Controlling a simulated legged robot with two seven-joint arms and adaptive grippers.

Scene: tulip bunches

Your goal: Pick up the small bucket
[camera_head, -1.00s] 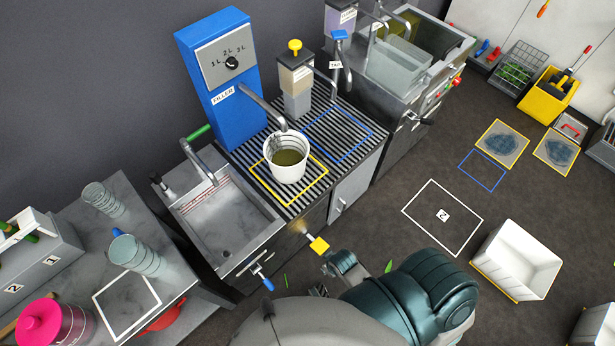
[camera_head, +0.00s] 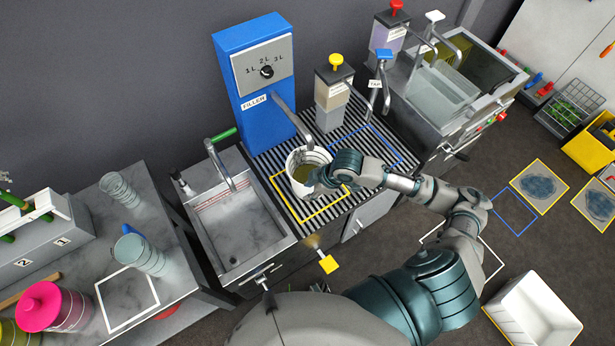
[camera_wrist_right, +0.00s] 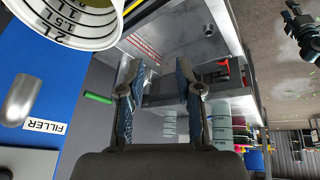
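A white bucket (camera_head: 296,185) with dark volume marks and a yellowish-green content stands upright on the striped grate, under the filler spout and inside a yellow outline. My right gripper (camera_head: 322,180) is at the right side of the bucket, partly covering it. In the right wrist view the bucket (camera_wrist_right: 70,25) is at the upper left, outside the fingers. The two fingers of my right gripper (camera_wrist_right: 158,80) are apart with nothing between them. A dark jointed shape (camera_wrist_right: 303,30) at that view's upper right looks like my left gripper; its fingers are unclear.
The blue filler (camera_head: 255,75) stands behind the bucket, with a dispenser (camera_head: 333,100) to its right. A sink (camera_head: 240,220) is on the left. Stacked grey buckets (camera_head: 140,255) and a pink-lidded container (camera_head: 45,305) stand on the left table. A white bin (camera_head: 535,315) is on the floor.

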